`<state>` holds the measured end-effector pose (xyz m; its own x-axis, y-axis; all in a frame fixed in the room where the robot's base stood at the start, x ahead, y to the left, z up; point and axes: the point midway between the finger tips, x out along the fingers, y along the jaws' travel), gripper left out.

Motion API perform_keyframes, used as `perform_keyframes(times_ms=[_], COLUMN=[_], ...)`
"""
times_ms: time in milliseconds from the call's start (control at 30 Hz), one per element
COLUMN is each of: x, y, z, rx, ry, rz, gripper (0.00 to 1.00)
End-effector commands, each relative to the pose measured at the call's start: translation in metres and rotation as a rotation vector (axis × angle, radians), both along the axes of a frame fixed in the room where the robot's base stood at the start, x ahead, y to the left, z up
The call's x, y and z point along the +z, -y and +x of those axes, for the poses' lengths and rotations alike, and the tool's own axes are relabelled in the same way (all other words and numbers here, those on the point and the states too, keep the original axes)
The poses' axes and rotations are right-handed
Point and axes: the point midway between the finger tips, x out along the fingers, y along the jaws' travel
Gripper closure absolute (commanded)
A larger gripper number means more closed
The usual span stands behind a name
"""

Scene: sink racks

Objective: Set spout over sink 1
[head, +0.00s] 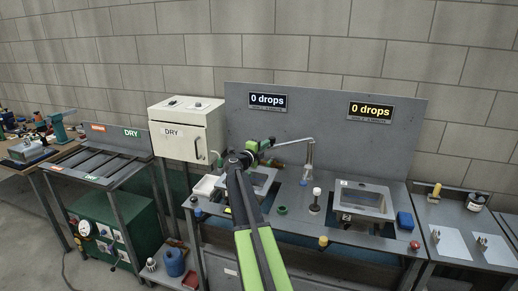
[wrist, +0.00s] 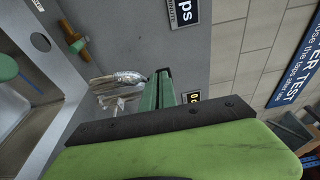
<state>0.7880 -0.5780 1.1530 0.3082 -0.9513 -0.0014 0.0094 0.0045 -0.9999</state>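The chrome spout (head: 293,142) rises from a post between the two sinks, and its arm reaches left. The left sink (head: 262,180) is under the left display and partly hidden by my arm. The right sink (head: 364,200) is clear of the spout. My gripper (head: 262,147) is at the spout's left end, above the left sink's back edge. In the wrist view, the spout (wrist: 118,78) is just left of my gripper's fingers (wrist: 160,88). The fingers look pressed together with nothing between them; contact with the spout cannot be told.
Displays reading "0 drops" hang on the back panel (head: 330,125). A white DRY cabinet (head: 185,130) stands left of the sinks. A brass tap (wrist: 75,40) shows in the wrist view.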

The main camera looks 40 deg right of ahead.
Motion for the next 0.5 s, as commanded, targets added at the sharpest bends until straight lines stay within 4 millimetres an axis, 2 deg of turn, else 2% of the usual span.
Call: perform_keyframes(times_ms=[33,267,367,500], x=[0.006,0.006,0.007,0.009], y=[0.010,0.013,0.010,-0.005], z=[0.003,0.003,0.000,-0.016], rx=[0.006,0.004,0.004,0.000], ry=[-0.010,-0.010,-0.010,-0.006], rz=[-0.017,-0.017,-0.017,-0.014], gripper=[1.00,1.00,1.00,1.00])
